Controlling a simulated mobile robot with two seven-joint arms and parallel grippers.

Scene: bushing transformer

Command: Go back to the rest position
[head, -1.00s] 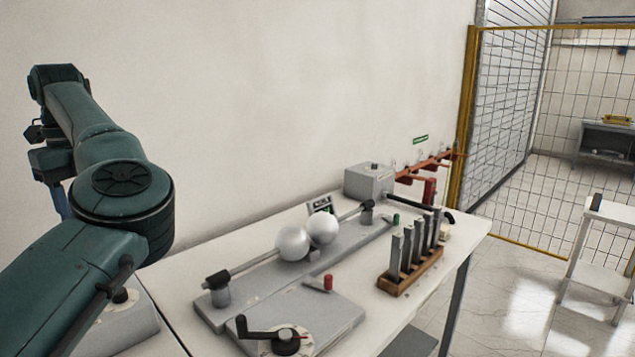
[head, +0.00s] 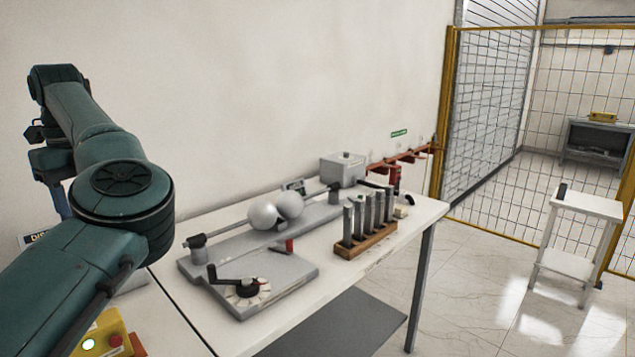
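My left arm comes in from the left of the head view, raised and folded beside the wall. A dark part with a blue-grey block shows at its far end, but the gripper fingers cannot be made out. My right arm and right gripper are outside the view. The white table (head: 300,310) carries a grey sphere-gap device with two metal spheres (head: 276,211), a crank dial (head: 248,290), and a wooden rack (head: 366,243) holding several upright grey bars. No gripper touches any of these.
A grey box (head: 342,170) and a red rail (head: 400,157) stand at the table's back. A yellow-framed mesh fence (head: 447,110) is beyond. A small white stand (head: 588,206) is at right. A yellow control box (head: 104,342) is at bottom left.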

